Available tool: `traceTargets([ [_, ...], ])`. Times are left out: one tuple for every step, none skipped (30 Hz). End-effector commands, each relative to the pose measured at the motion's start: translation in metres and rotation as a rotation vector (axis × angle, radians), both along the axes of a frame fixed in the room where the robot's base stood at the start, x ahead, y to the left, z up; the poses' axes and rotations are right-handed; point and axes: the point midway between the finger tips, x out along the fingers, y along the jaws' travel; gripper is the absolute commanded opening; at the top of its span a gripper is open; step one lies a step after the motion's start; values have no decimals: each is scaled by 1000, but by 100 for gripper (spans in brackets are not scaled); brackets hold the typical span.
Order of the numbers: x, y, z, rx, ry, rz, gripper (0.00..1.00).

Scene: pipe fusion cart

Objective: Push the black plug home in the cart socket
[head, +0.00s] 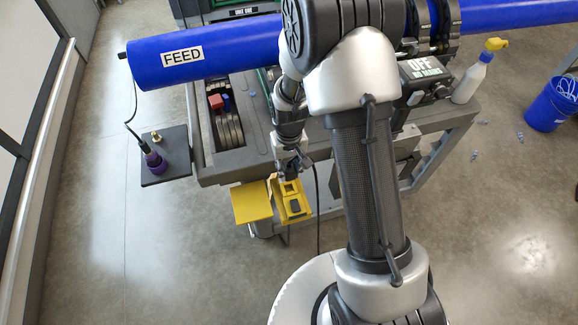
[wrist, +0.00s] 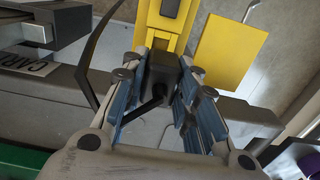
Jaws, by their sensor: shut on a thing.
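My gripper (wrist: 162,57) is shut on the black plug (wrist: 159,75), which sits between its blue-lined fingers in the wrist view. The yellow cart socket (wrist: 155,38) lies just beyond the plug, with a dark block on its face. A yellow flap (wrist: 228,45) stands open to its right. In the head view my gripper (head: 291,164) is right above the yellow socket (head: 291,206), with the flap (head: 252,202) at the left. The plug is hidden there. The plug's front end meets the socket's near edge in the picture; I cannot tell how deep it sits.
A black cable (head: 317,205) hangs beside the socket. The grey cart frame (head: 232,174) runs close behind my gripper. A blue FEED pipe (head: 205,58) lies across the cart. A side shelf (head: 165,160) holds a purple-based item. The floor at the front left is clear.

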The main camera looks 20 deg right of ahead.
Motion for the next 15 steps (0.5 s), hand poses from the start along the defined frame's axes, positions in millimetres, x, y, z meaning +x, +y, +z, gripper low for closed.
traceTargets([
  [0, 0, -1, 0, 0, 0, 3],
  [0, 0, -2, 0, 0, 0, 3],
  [0, 0, -3, 0, 0, 0, 3],
  [0, 0, -4, 0, 0, 0, 3],
  [0, 0, -5, 0, 0, 0, 3],
  [0, 0, -6, 0, 1, 0, 3],
  [0, 0, -7, 0, 1, 0, 3],
  [0, 0, -8, 0, 1, 0, 3],
  [0, 0, -10, 0, 1, 0, 3],
  [0, 0, -11, 0, 1, 0, 3],
  [0, 0, -12, 0, 1, 0, 3],
  [0, 0, -14, 0, 1, 0, 3],
  [0, 0, -15, 0, 0, 0, 3],
  [0, 0, -16, 0, 0, 0, 3],
  [0, 0, -18, 0, 0, 0, 3],
])
